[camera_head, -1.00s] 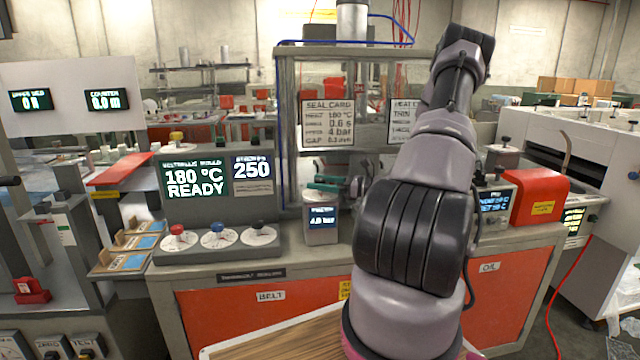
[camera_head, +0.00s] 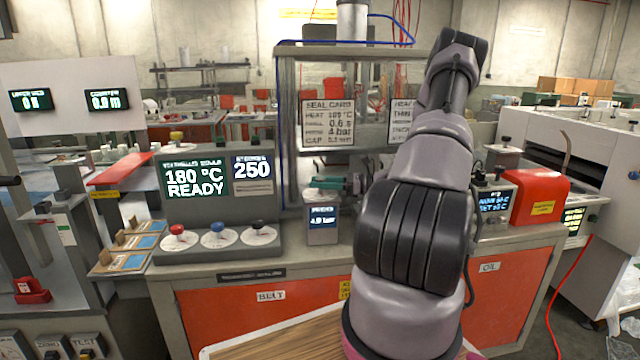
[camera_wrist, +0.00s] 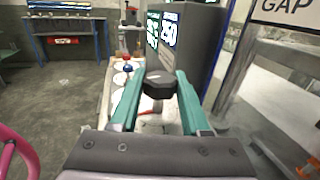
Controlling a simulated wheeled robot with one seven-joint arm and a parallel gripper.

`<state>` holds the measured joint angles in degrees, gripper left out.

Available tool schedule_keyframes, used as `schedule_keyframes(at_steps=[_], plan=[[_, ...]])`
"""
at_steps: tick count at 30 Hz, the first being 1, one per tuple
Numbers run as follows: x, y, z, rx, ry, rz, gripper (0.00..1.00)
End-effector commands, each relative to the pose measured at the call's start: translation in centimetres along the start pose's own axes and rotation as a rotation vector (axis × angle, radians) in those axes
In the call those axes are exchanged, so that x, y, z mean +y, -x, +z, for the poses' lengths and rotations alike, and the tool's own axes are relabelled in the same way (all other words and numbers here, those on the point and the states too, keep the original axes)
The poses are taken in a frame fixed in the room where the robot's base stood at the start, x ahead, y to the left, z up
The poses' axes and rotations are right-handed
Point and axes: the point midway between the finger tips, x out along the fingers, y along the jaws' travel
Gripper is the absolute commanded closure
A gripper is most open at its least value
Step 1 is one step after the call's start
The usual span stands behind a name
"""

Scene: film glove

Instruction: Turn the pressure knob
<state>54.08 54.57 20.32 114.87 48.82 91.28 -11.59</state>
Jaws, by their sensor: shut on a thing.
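The pressure knob (camera_wrist: 160,86) is a dark, faceted cap between the green fingers of my gripper (camera_wrist: 159,78) in the wrist view. My gripper is shut on it. In the head view the green fingers (camera_head: 331,184) show above the small grey pressure unit (camera_head: 323,240), partly behind my arm; the knob is hard to make out there. The unit's display (camera_head: 322,218) shows a small bar reading, seemingly 4.9, though blurred. The seal card (camera_head: 327,124) above lists 4 bar.
A clear-walled press frame (camera_head: 284,120) rises behind. A red box (camera_head: 538,197) and a small display unit (camera_head: 494,202) stand to the right.

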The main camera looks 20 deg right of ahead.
Motion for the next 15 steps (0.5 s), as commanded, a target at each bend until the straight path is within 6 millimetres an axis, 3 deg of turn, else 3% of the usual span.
schedule_keyframes(at_steps=[15], plan=[[-0.11,-0.01,-0.06,0.0,0.002,0.418,1.0]])
